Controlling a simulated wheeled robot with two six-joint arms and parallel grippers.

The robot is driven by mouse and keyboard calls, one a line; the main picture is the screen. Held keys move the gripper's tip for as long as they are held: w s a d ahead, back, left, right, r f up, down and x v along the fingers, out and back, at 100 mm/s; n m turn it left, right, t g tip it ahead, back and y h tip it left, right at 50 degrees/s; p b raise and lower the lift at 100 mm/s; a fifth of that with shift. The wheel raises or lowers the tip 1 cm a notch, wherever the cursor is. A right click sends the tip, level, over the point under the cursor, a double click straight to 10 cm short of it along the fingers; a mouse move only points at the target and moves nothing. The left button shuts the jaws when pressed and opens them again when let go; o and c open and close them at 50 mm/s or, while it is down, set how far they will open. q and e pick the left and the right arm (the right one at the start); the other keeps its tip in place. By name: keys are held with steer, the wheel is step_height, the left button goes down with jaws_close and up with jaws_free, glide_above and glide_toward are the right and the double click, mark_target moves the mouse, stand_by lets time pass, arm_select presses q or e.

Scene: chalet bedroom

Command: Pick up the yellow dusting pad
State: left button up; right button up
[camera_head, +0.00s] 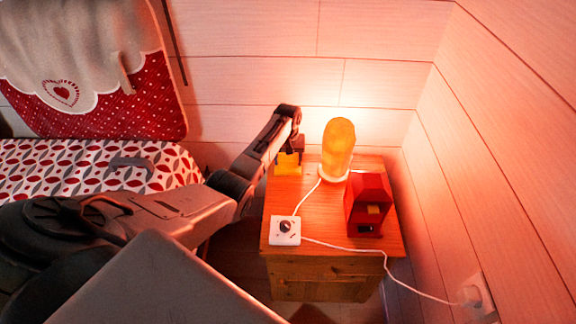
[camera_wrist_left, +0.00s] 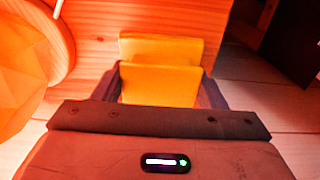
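The yellow dusting pad (camera_head: 288,164) is at the back left of the wooden nightstand top. My left gripper (camera_head: 292,146) reaches over from the left and is right at the pad, partly covering it. In the left wrist view the yellow pad (camera_wrist_left: 160,84) lies between the two fingers of the left gripper (camera_wrist_left: 163,84), with a second yellow part just beyond. The fingers flank its sides with little or no gap; I cannot tell whether they press on it. My right gripper is not in view.
On the nightstand (camera_head: 315,259), a glowing orange lamp (camera_head: 338,146) stands close right of the gripper. A red box (camera_head: 368,205) and a white dimmer (camera_head: 285,230) with a cable are nearer the front. Walls close in behind and right; the bed (camera_head: 90,165) is left.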

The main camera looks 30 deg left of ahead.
mark_target(288, 158)
arm_select(q)
steer(key=shift+c, duration=0.4)
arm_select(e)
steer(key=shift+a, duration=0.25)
arm_select(q)
steer(key=shift+r, duration=0.1)
